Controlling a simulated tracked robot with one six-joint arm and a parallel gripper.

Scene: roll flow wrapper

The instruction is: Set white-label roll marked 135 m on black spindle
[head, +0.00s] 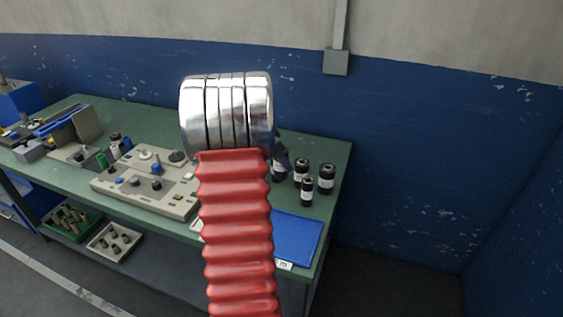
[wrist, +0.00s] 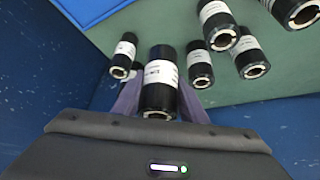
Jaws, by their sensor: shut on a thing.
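My gripper (wrist: 160,98) is shut on a black roll with a white label (wrist: 161,72) in the wrist view, with a purple-grey finger on each side of it. The print on the label is too small to read. In the head view my gripper (head: 284,160) is mostly hidden behind my red and silver arm, over the right part of the bench. The beige machine (head: 130,198) to the left carries dark, white and blue posts or knobs; I cannot tell surely which is the black spindle.
Other black rolls with white labels (head: 326,180) stand close by on the green bench (head: 335,157); several also show in the wrist view (wrist: 199,68). A blue mat or tray (head: 300,236) lies in front.

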